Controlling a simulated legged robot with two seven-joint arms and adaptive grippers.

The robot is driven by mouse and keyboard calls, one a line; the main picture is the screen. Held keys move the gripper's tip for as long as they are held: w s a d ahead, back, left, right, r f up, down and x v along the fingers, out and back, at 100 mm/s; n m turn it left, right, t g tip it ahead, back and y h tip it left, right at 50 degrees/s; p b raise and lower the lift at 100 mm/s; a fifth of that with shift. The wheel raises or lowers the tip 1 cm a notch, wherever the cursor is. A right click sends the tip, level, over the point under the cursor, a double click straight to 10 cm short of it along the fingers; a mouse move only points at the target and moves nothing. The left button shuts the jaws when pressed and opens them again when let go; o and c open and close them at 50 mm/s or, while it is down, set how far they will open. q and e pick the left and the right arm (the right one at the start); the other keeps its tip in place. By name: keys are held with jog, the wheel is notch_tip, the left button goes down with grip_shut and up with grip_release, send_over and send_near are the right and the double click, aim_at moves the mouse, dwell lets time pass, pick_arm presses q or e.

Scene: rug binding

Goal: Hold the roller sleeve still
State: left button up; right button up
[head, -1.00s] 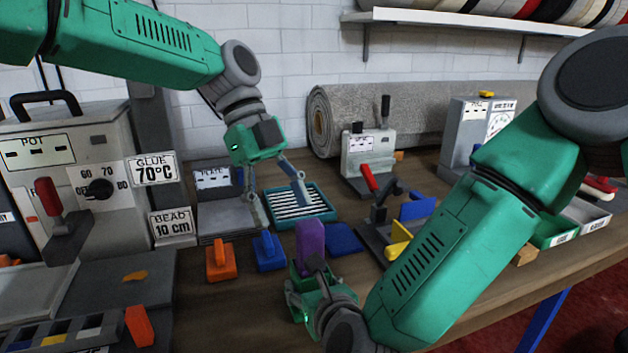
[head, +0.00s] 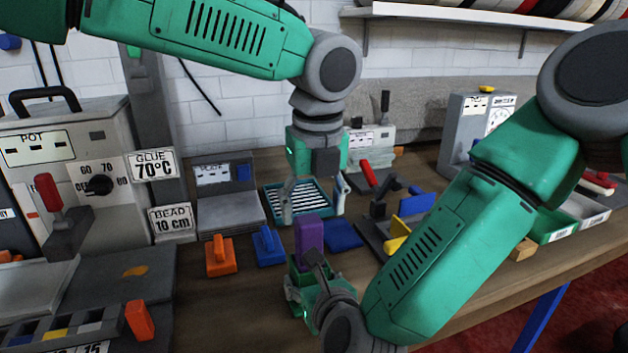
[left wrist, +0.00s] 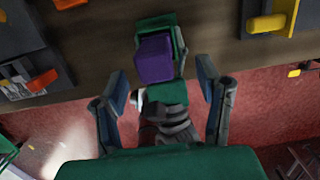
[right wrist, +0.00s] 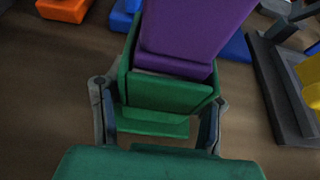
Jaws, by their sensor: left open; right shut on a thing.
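A purple block (head: 310,236) stands upright on a green piece (right wrist: 170,92) near the table's front edge. My right gripper (head: 313,285) is shut on this green and purple piece, one finger on each side in the right wrist view. No thing is plainly marked as the roller sleeve, so I cannot tell whether this piece is it. My left gripper (head: 314,200) is open and empty, pointing down.
An orange tool (head: 221,258) and a blue tool (head: 268,247) stand to the left. A teal tray with white slats (head: 275,212) and a flat blue piece (head: 343,234) lie behind. A fixture with a yellow block (head: 397,243) is at right.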

aim_at(313, 233)
pick_arm(q)
jog(key=f, duration=0.5)
jog(key=shift+w+a+f, duration=0.15)
jog(key=shift+w+f, duration=0.15)
pick_arm(e)
jog(key=shift+f, duration=0.1)
pick_arm(q)
jog(key=c, duration=1.3)
jog(key=o, duration=0.6)
jog(key=shift+c, duration=0.2)
jog(key=c, duration=0.5)
pick_arm(e)
jog(key=shift+s, duration=0.1)
pick_arm(q)
jog(key=shift+r, duration=0.1)
jog(key=shift+w+d+r, duration=0.1)
jog(key=shift+d+r, duration=0.05)
jog(key=shift+r, duration=0.95)
jog(key=shift+d+r, duration=0.1)
jog(key=shift+r, duration=0.95)
jog(key=shift+a+r, duration=0.15)
jog(key=shift+r, duration=1.95)
